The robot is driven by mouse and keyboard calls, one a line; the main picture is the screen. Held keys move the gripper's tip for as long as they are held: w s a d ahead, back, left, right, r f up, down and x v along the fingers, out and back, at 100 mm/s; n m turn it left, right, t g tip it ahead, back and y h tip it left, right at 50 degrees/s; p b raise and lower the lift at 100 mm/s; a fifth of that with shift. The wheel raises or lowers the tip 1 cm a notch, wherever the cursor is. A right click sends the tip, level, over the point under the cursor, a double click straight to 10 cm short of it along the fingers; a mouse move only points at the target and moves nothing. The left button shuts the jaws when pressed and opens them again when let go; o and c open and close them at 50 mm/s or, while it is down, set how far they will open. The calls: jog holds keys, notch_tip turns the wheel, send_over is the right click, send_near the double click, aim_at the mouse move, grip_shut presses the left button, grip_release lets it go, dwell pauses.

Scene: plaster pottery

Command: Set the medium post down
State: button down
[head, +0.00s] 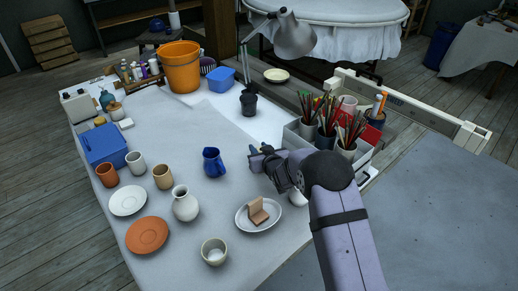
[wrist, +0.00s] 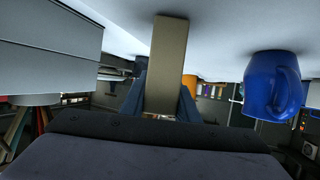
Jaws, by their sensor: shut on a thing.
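My gripper (head: 257,158) is low over the table, just right of the blue jug. In the wrist view, which looks upside down, its two dark blue fingers (wrist: 160,100) are shut on a tan, block-like post (wrist: 170,62). The post points toward the pale tabletop; I cannot tell whether it touches. In the head view the post is mostly hidden behind the gripper. The blue jug (head: 213,163) also shows in the wrist view (wrist: 272,86), apart from the post.
A grey caddy (head: 292,138) of pencil-filled cups stands right of my gripper. An oval white plate (head: 243,221) with a brown block (head: 257,210) lies nearer the camera. A white vase (head: 185,204) stands left. A dark pot (head: 248,104) is behind. Cloth behind the jug is clear.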

jog(key=c, duration=1.4)
grip_release()
jog(key=shift+f, duration=0.1)
jog(key=shift+o, duration=0.2)
jog(key=shift+r+p, duration=0.25)
jog(key=shift+p, duration=0.05)
jog(key=shift+s+d+r, duration=0.15)
jog(key=shift+s+d, duration=0.1)
jog(key=shift+s, duration=0.25)
jog(key=b+v, duration=0.2)
jog(key=v, duration=0.9)
jog(key=shift+w, duration=0.1)
